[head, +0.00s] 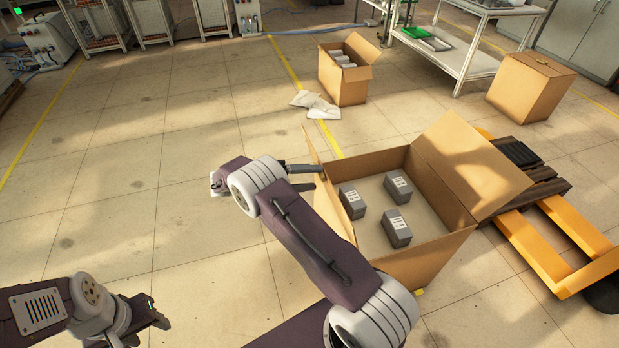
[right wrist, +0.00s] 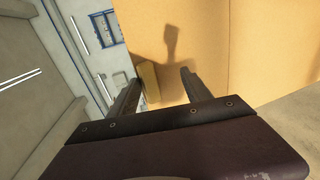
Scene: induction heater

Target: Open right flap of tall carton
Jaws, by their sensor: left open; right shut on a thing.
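A large open carton (head: 425,258) stands in front of me with three grey boxes (head: 397,228) inside. Its right flap (head: 475,165) stands up and leans outward. A narrower flap (head: 312,148) stands at its left side, partly hidden by my right arm. My right gripper (head: 318,171) is at that left flap, shut on its cardboard. In the right wrist view its fingers (right wrist: 160,90) have cardboard between and behind them, and the exact grip is hard to see. My left gripper (head: 153,312) is open and empty at lower left, well away from the carton.
A yellow pallet jack (head: 560,250) with a dark pallet stands right of the carton. Behind are a smaller open carton (head: 343,85), a closed carton (head: 528,87), white papers (head: 316,104) and a white shelf cart (head: 470,57). The floor on the left is clear.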

